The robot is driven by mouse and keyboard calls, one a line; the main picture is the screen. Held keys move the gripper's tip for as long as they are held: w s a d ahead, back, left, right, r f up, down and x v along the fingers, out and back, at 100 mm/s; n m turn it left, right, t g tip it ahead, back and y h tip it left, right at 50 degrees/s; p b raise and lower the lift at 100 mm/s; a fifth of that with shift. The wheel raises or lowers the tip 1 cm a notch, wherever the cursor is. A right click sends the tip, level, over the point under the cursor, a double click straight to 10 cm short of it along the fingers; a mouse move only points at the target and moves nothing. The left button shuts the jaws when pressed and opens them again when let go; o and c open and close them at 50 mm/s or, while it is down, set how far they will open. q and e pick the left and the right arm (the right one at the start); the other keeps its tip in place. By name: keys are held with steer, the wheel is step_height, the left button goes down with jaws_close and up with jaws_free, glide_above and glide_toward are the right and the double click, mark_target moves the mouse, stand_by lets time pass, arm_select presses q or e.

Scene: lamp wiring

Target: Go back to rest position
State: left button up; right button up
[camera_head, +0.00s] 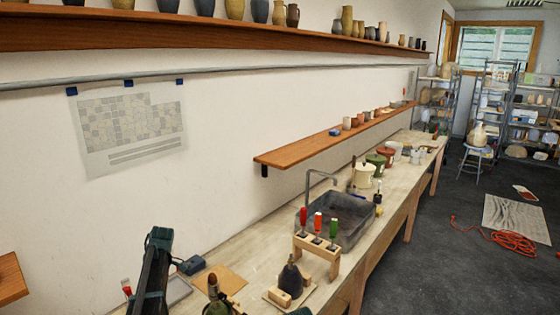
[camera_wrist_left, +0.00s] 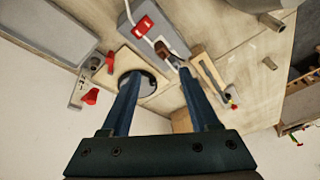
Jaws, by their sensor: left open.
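My left gripper (camera_wrist_left: 158,76) is open in the left wrist view, with its two dark blue fingers spread apart and nothing visible held between them. A dark round piece on a pale board (camera_wrist_left: 124,57) lies just beyond the left finger, partly hidden by it. A grey box with a red switch (camera_wrist_left: 144,24) and a white cord lies beyond the fingertips. In the head view my dark left arm (camera_head: 154,270) rises at the lower left over the bench. My right gripper cannot be made out; a small dark green piece shows at the bottom edge.
The bench (camera_head: 255,237) runs along the wall. A wooden rack (camera_head: 318,252) with red and green handled tools stands before a grey sink (camera_head: 352,226). A dark object on a wooden base (camera_head: 290,279) and an olive bottle-like object (camera_head: 219,307) are near my arm. A shelf (camera_head: 300,150) overhangs the bench.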

arm_select(q)
steer(key=s+d+f+m+b, duration=0.3)
steer(key=s+d+m, duration=0.5)
steer(key=d, duration=0.3)
steer(key=s+d+f+m+t+h+b, duration=0.1)
steer(key=s+d+f+m+b, duration=0.2)
steer(key=s+d+m, duration=0.5)
steer(key=s+d+f+m+t+h+b, duration=0.1)
steer(key=s+d+f+m+b, duration=0.2)
steer(key=s+d+m, duration=0.6)
steer(key=d+f, duration=0.2)
steer(key=d, duration=0.5)
steer(key=shift+d+f+b, duration=0.25)
steer(key=shift+b, duration=0.15)
